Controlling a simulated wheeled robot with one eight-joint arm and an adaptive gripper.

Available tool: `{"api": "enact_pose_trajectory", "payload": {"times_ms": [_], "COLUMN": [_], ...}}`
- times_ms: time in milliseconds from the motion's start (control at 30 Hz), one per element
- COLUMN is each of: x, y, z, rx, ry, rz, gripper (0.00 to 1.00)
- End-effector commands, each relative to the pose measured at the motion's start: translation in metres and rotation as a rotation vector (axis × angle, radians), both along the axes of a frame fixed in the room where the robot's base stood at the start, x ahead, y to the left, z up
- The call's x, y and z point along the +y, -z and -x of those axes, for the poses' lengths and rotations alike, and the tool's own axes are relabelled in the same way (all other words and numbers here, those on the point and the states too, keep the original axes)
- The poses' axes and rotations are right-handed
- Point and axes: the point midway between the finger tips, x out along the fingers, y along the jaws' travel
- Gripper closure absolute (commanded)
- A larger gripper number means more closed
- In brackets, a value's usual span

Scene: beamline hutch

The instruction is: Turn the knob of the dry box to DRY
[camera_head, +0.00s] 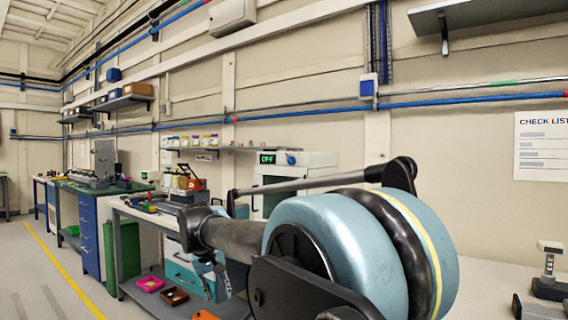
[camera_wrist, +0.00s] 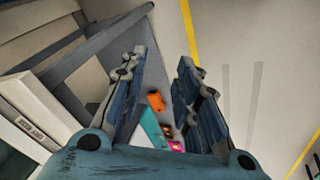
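The dry box (camera_head: 322,160) is a white cabinet standing behind my arm, on the far side of the workbench. Its green display (camera_head: 267,158) appears to read OFF. A small blue knob (camera_head: 291,158) sits right of the display; its pointer is too small to read. My arm hides much of the box's lower part. My gripper (camera_head: 219,280) hangs in front of the bench, below and left of the box, and touches nothing. In the wrist view, the gripper (camera_wrist: 163,58) has its fingers apart with only floor and a lower shelf beyond. The dry box is not recognizable there.
The workbench (camera_head: 135,212) carries tools and a red-orange caddy (camera_head: 190,184). Coloured trays (camera_head: 150,284) lie on its lower shelf. A wall shelf (camera_head: 200,150) with jars hangs left of the box. A small stand (camera_head: 549,280) is at the right. Floor at the left is clear.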

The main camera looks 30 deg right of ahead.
Motion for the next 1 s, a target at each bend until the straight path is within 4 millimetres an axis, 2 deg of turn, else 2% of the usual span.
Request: {"api": "enact_pose_trajectory", "payload": {"times_ms": [33,300,600,700,800,900,1000], "x": [-0.016,-0.101,-0.180,-0.198,-0.209,-0.216,-0.220], "y": [-0.027,-0.165,-0.319,-0.359,-0.387,-0.405,-0.413], "z": [-0.017,-0.098,-0.183,-0.205,-0.220,-0.229,-0.234], "rx": [-0.009,-0.093,-0.230,-0.275,-0.310,-0.332,-0.342], "ry": [0.037,0.228,0.394,0.428,0.451,0.463,0.470], "rz": [0.055,0.361,0.689,0.774,0.837,0.876,0.894], "gripper": [0.71,0.71,0.71,0.71,0.71,0.71,0.71]}}
